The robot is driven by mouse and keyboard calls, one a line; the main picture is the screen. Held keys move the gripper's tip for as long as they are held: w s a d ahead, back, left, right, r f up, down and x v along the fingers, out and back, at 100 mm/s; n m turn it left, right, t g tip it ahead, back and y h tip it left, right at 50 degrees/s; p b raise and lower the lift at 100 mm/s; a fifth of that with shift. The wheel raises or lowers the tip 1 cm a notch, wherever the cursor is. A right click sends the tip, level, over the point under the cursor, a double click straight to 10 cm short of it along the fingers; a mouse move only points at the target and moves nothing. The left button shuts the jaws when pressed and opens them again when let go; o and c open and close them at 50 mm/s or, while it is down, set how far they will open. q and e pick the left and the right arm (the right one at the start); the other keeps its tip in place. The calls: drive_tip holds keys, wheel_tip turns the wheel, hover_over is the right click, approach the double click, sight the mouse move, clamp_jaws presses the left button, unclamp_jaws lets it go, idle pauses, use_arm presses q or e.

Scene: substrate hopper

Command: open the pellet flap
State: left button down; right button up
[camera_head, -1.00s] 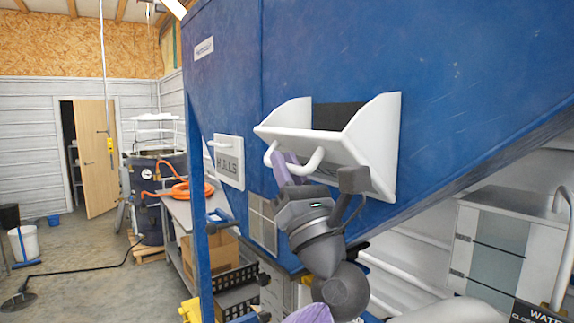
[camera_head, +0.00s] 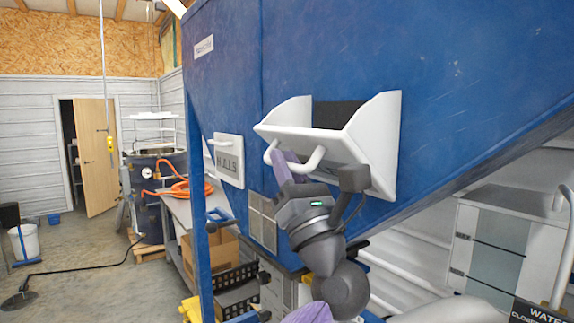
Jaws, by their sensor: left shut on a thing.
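The white pellet flap (camera_head: 338,150) on the blue hopper (camera_head: 300,60) is tilted outward at its top, between two white side walls. A dark opening (camera_head: 338,115) shows behind it. A white bar handle (camera_head: 312,160) runs along the flap's front. My left gripper (camera_head: 284,164) comes up from below and is shut on this handle; its purple fingers hide part of it. The flap's lettering cannot be read. My right gripper is not in view.
A second white flap marked HULLS (camera_head: 229,160), with its own handle, is shut to the left. A blue post (camera_head: 201,220) stands left of my arm. A metal bench (camera_head: 185,215) and boxes stand below; a grey cabinet (camera_head: 500,245) stands at right.

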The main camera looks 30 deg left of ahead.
use_arm(q)
drive_tip(key=shift+r, duration=0.1)
idle(0.4)
drive_tip(key=shift+w+d+r, duration=0.1)
drive_tip(key=shift+w+r, duration=0.1)
drive_tip(key=shift+r, duration=0.3)
drive_tip(key=c, duration=0.9)
unclamp_jaws()
drive_tip(key=shift+c, duration=0.2)
drive_tip(key=b+v, duration=0.5)
drive_tip(key=v, duration=0.5)
